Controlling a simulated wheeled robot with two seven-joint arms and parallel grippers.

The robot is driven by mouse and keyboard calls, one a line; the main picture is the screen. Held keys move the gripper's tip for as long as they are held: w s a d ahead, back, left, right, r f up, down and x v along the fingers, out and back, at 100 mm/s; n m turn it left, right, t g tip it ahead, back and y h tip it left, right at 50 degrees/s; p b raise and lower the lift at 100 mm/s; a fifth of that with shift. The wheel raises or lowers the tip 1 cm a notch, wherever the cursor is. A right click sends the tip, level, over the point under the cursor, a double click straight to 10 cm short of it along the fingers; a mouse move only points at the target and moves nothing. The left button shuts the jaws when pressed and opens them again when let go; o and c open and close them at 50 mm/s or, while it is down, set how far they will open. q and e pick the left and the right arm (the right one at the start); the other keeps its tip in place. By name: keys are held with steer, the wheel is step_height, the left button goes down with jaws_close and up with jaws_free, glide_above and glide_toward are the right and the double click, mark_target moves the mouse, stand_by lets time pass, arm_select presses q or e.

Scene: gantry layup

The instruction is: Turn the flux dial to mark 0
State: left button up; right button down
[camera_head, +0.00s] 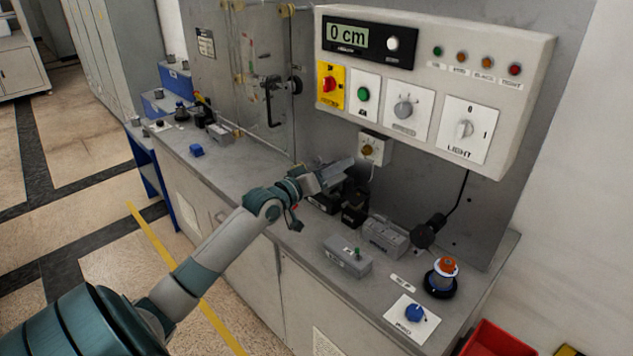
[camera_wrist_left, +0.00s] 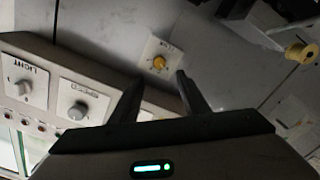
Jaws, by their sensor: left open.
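The dial with a yellow knob (camera_head: 369,149) is on a small white box on the back wall, below the control panel. It also shows in the left wrist view as a yellow knob on a white plate (camera_wrist_left: 159,62); its label and pointer are too small to read, so I cannot confirm that it is the flux dial or its mark. My left gripper (camera_head: 345,166) is just left of and below this box in the head view. In the left wrist view its two dark fingers (camera_wrist_left: 157,84) are apart, with the knob beyond the gap between their tips. My right gripper is not in view.
The control panel (camera_head: 440,80) juts out above, with a 0 cm display, a LIGHT switch and several knobs. Dark blocks (camera_head: 355,205), a grey box (camera_head: 347,257) and a blue knob (camera_head: 415,312) are on the bench. The bench front left of my arm is mostly clear.

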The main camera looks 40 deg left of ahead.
arm_select(q)
steer(key=s+b, duration=0.1)
steer(key=s, duration=0.6)
steer(key=shift+a+b, duration=0.3)
steer(key=shift+b, duration=0.05)
